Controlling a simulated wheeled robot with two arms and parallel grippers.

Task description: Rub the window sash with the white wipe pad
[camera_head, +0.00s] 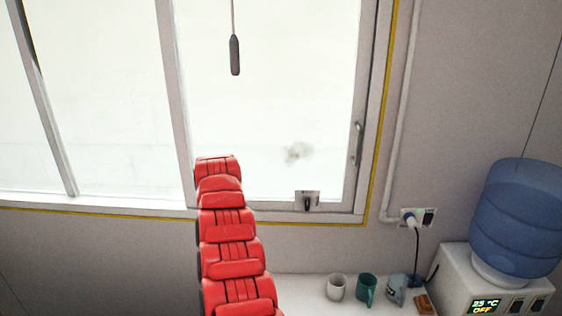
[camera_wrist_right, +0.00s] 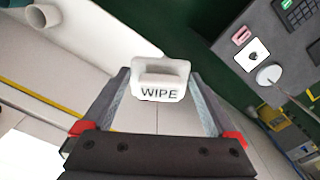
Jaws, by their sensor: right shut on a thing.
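The window sash (camera_head: 177,100) is a pale frame around bright glass in the head view. A grey smudge (camera_head: 299,152) marks the lower right of its pane. A dark handle (camera_head: 357,144) sits on its right side. The white wipe pad (camera_wrist_right: 160,92), lettered WIPE, shows in the right wrist view. My right gripper (camera_wrist_right: 160,100) is shut on it, one finger at each side. Neither the pad nor the right gripper's fingers can be made out in the head view, so their distance from the sash cannot be told. My left gripper is in neither view.
A grey-handled cord (camera_head: 235,55) hangs before the glass. Below the window, a white counter (camera_head: 300,287) bears a white mug (camera_head: 336,287), a teal mug (camera_head: 366,289) and a dispenser with a blue bottle (camera_head: 517,220). A plugged socket (camera_head: 418,217) is on the wall.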

